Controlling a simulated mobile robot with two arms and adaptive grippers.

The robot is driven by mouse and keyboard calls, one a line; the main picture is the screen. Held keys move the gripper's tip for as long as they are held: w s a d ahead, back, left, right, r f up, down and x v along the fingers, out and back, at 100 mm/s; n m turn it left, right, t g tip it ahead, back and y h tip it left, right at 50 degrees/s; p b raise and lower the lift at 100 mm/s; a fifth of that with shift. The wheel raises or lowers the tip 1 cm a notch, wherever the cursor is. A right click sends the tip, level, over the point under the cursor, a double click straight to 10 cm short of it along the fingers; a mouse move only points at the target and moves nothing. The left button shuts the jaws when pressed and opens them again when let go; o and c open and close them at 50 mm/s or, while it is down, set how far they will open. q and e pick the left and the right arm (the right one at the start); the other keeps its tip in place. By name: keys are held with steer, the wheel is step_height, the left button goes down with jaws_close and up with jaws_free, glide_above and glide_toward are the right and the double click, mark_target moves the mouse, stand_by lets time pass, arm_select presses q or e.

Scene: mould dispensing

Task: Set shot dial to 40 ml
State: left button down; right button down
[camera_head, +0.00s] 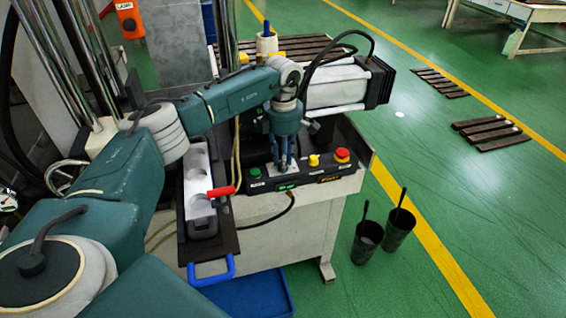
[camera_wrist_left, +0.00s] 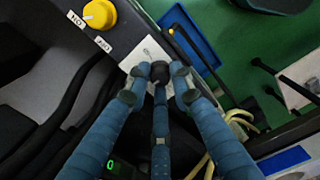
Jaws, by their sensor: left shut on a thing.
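My left gripper (camera_head: 283,165) reaches down onto the control panel in the head view. In the left wrist view its blue fingers (camera_wrist_left: 160,75) close around a small black dial (camera_wrist_left: 157,69) on a white plate (camera_wrist_left: 144,53). The fingers hide most of the dial, and its scale cannot be read. The white plate also shows in the head view (camera_head: 291,170). A green-lit display (camera_wrist_left: 111,167) shows what looks like a 0 in the wrist view; its digits are too small to read in the head view. My right gripper is not in view.
A yellow knob (camera_head: 313,160), a red stop button (camera_head: 342,155) and a green button (camera_head: 255,172) flank the dial. Two dark cups (camera_head: 399,229) stand on the floor at right. A blue tray (camera_head: 252,294) lies below.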

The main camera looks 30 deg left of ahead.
arm_select(q)
steer(key=m+b, duration=0.1)
steer(key=m, duration=0.3)
steer(key=shift+m, duration=0.4)
steer(key=shift+m+b, duration=0.45)
steer(key=shift+m, duration=1.75)
steer(key=c, duration=1.5)
jaws_free()
steer(key=shift+r, duration=0.15)
step_height(320, 180, up, 12)
steer(key=shift+f, duration=0.1)
